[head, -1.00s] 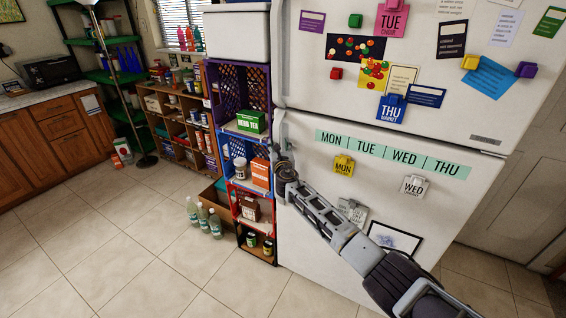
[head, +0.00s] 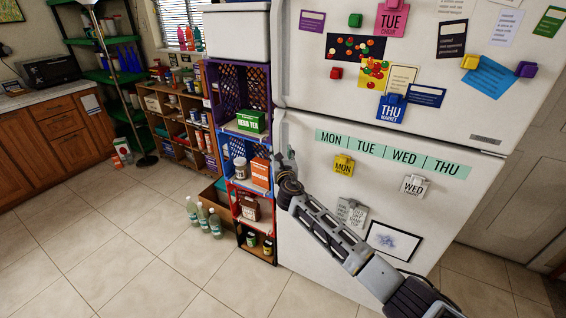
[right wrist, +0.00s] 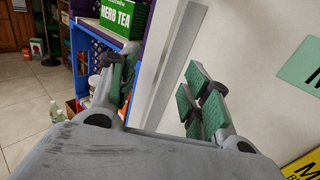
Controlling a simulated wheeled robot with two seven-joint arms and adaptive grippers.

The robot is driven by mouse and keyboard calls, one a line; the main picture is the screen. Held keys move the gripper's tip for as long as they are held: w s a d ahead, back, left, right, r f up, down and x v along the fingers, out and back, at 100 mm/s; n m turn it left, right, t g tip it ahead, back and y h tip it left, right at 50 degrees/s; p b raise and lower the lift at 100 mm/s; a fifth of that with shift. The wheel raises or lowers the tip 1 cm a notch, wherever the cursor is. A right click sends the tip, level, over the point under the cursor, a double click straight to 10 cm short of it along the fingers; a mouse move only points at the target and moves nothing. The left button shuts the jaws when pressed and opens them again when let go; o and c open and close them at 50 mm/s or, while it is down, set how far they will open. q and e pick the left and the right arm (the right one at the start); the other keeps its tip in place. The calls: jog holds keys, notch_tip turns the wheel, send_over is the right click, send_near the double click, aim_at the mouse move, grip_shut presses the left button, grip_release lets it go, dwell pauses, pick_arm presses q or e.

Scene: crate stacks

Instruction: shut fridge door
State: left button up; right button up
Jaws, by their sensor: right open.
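The white fridge has an upper door (head: 300,60) and a lower door (head: 330,235); both look about flush, and I cannot tell whether either is slightly ajar. My right gripper (head: 287,165) is at the upper left edge of the lower door, with the arm reaching across its front. In the right wrist view the right gripper (right wrist: 165,95) is open, its green-padded fingers apart. A long grey strip (right wrist: 175,60) on the white door runs between the fingers in that view; contact is unclear. My left gripper is not in view.
Stacked crates (head: 212,95) stand close to the fridge's left side, holding a green herb tea box (head: 251,121) and jars. Several bottles (head: 203,218) stand on the floor beside them. Magnets and notes cover the doors. Tiled floor (head: 110,250) is clear at the front left.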

jog(key=shift+s+d, duration=0.25)
jog(key=shift+s, duration=0.85)
jog(key=shift+s+d, duration=0.2)
jog(key=shift+s, duration=0.9)
jog(key=shift+f, duration=0.1)
